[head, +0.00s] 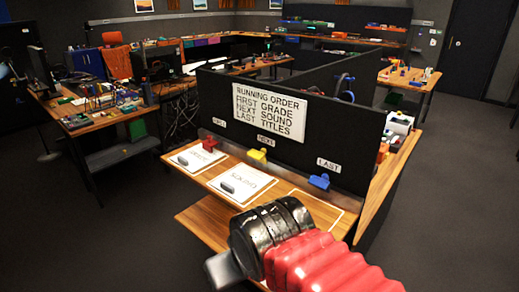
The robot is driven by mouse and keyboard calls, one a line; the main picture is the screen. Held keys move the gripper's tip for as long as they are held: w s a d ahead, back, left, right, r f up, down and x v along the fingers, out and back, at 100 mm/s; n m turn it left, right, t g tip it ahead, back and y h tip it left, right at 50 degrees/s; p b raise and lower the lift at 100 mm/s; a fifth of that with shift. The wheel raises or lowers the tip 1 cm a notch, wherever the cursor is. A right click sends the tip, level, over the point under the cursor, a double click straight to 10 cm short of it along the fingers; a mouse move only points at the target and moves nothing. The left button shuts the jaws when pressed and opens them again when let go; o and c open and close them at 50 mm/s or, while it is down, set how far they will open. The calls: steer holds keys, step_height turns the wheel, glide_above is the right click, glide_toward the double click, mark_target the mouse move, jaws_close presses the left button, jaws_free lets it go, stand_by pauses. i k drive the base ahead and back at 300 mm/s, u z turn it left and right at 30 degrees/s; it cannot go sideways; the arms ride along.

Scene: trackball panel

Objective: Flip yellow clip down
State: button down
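The yellow clip (257,155) sits at the foot of the black partition, under the label NEXT (266,140), at the back edge of the wooden desk. It is small here, and I cannot tell whether its lever is up or down. My arm, red and ribbed with a black wrist, reaches in from the lower right. My gripper (224,270) shows only as a grey part at the bottom, in front of the desk and well apart from the clip. Its fingertips are not clear, so its opening cannot be told.
A red clip (210,144) is left of the yellow one and a blue clip (319,181) is right of it. White cards (242,183) with dark grey pieces lie on the desk (209,215). A sign (269,108) hangs on the partition (340,158). Dark floor is free at right.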

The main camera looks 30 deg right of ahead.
mark_target(261, 157)
steer(key=u, duration=0.05)
steer(key=i, duration=0.95)
steer(key=z, duration=0.05)
